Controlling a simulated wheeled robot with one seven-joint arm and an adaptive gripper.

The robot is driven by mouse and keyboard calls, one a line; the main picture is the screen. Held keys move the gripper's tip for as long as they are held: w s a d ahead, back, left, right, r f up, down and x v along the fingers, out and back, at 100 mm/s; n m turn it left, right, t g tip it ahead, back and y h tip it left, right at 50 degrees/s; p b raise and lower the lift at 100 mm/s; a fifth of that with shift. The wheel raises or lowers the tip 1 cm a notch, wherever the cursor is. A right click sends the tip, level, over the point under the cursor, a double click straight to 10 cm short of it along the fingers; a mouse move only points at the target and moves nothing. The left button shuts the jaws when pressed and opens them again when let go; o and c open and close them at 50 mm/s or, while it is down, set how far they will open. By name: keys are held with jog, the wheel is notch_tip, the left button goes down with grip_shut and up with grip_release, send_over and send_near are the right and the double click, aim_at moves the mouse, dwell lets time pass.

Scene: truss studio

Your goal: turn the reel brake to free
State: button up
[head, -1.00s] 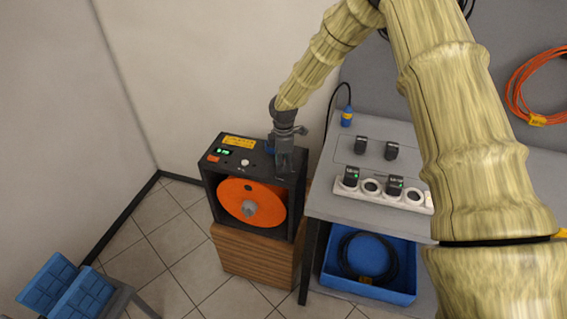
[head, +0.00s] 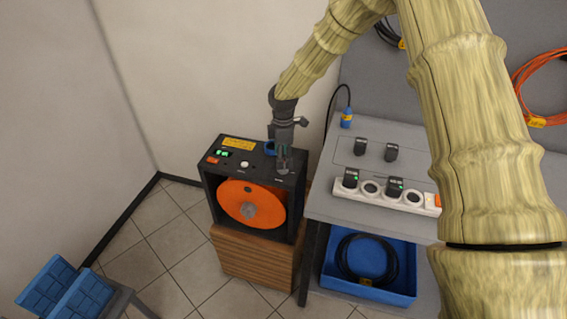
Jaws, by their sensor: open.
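The cable reel unit (head: 213,193) is a dark box with an orange reel disc (head: 236,204) in its front, standing on a wooden block. Its top panel carries a yellow label (head: 238,143), green lights, a red switch (head: 212,160) and a pale round knob (head: 245,164). My gripper (head: 283,163) is open over the right part of this panel, pointing down. A blue part (head: 270,148) shows beside the gripper. The brake control is not clearly made out; the gripper covers part of the panel, and I cannot tell whether the fingers touch it.
A grey bench (head: 330,207) stands to the right with a white charger strip (head: 362,192) and black battery packs. A blue tray (head: 370,293) with a coiled black cable sits below. Blue cases (head: 65,294) are at lower left. Floor between is clear.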

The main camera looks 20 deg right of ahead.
notch_tip(320, 180, up, 8)
dwell(0.4)
dwell(0.3)
